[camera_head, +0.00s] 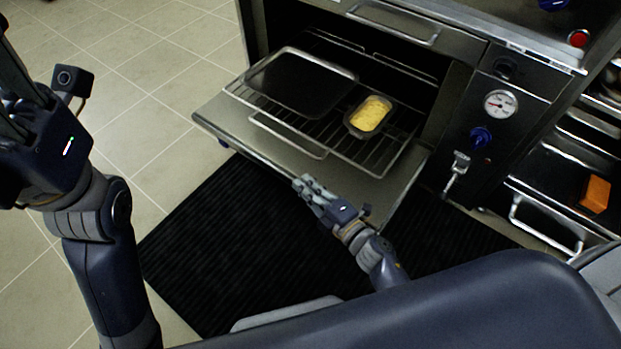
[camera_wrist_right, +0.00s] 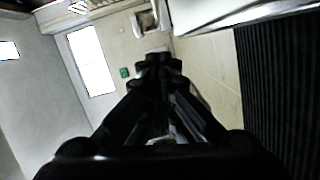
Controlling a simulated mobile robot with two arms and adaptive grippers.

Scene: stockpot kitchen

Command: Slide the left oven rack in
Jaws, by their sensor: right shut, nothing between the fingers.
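The oven rack (camera_head: 395,160) is a wire rack standing partly out of the open oven, above the lowered oven door (camera_head: 213,112). On it are a dark baking tray (camera_head: 300,82) on the left and a small dark loaf pan (camera_head: 355,132) with yellow food (camera_head: 371,113) on the right. My right gripper (camera_head: 301,183) is just in front of the door's front edge, below the rack. It is shut and empty; its fingers also show together in the right wrist view (camera_wrist_right: 158,65). Whether it touches the door is unclear.
The oven's control panel has a gauge (camera_head: 501,104) and a blue knob (camera_head: 480,137). An orange block (camera_head: 595,194) lies on a lower shelf at the right. A black ribbed mat (camera_head: 225,245) covers the floor before the oven. Tiled floor at the left is clear.

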